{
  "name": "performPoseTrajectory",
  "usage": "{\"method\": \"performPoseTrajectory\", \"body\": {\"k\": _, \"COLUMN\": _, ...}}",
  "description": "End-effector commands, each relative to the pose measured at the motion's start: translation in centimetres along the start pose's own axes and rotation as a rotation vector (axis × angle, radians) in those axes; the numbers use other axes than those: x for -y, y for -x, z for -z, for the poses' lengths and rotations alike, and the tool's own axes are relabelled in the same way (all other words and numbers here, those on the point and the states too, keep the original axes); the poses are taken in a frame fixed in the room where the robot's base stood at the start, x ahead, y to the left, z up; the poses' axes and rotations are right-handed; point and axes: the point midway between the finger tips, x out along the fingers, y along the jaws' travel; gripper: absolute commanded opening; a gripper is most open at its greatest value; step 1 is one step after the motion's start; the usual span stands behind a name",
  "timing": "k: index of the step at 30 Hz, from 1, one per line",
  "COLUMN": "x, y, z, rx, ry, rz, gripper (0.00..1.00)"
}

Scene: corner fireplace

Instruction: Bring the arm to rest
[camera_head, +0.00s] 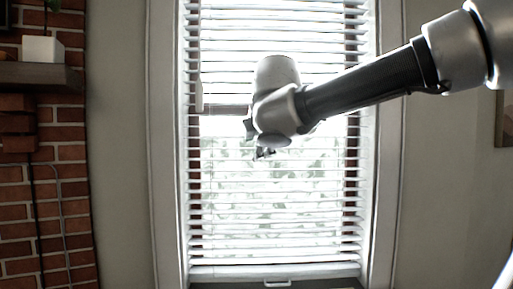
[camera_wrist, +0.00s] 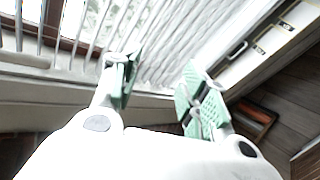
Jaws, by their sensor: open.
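My arm reaches in from the upper right of the head view, in front of a window with white blinds (camera_head: 280,225). My gripper (camera_head: 262,153) is at its left end, small and partly hidden behind the wrist. In the wrist view my gripper (camera_wrist: 158,92) shows two fingers with pale green pads, spread apart. Nothing is between them. The blinds and the window sill lie beyond the fingers in that view.
A brick fireplace wall (camera_head: 50,200) with a wooden mantel (camera_head: 40,76) stands at the left. A white plant pot (camera_head: 42,49) sits on the mantel. A white drawer front with a dark handle (camera_wrist: 236,49) and dark wooden floor (camera_wrist: 295,85) show in the wrist view.

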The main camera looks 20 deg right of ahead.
Motion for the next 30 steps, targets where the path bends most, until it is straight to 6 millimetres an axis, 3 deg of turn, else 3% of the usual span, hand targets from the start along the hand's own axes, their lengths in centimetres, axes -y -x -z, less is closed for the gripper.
{"method": "performPoseTrajectory", "body": {"k": 2, "x": 0.1, "y": 0.0, "z": -0.1, "rx": 0.005, "ry": -0.033, "rz": 0.005, "gripper": 0.45}}
{"method": "performPoseTrajectory", "body": {"k": 5, "x": 3.5, "y": -0.8, "z": -0.5, "rx": 0.016, "ry": -0.187, "rz": 0.108, "gripper": 0.45}}
{"method": "performPoseTrajectory", "body": {"k": 8, "x": 9.9, "y": -0.9, "z": -1.6, "rx": 0.044, "ry": -0.421, "rz": 0.282, "gripper": 0.45}}
{"method": "performPoseTrajectory", "body": {"k": 10, "x": 15.3, "y": -0.2, "z": -3.7, "rx": 0.102, "ry": -0.636, "rz": 0.417, "gripper": 0.45}}
{"method": "performPoseTrajectory", "body": {"k": 15, "x": 28.2, "y": 4.2, "z": -7.8, "rx": 0.276, "ry": -1.228, "rz": 0.702, "gripper": 0.45}}
{"method": "performPoseTrajectory", "body": {"k": 18, "x": 32.4, "y": 6.6, "z": -8.7, "rx": 0.333, "ry": -1.486, "rz": 0.765, "gripper": 0.45}}
{"method": "performPoseTrajectory", "body": {"k": 21, "x": 33.8, "y": 7.7, "z": -10.2, "rx": 0.365, "ry": -1.608, "rz": 0.735, "gripper": 0.45}}
{"method": "performPoseTrajectory", "body": {"k": 24, "x": 33.9, "y": 8.2, "z": -11.5, "rx": 0.389, "ry": -1.66, "rz": 0.692, "gripper": 0.45}}
{"method": "performPoseTrajectory", "body": {"k": 30, "x": 34.0, "y": 8.4, "z": -12.1, "rx": 0.405, "ry": -1.68, "rz": 0.678, "gripper": 0.45}}
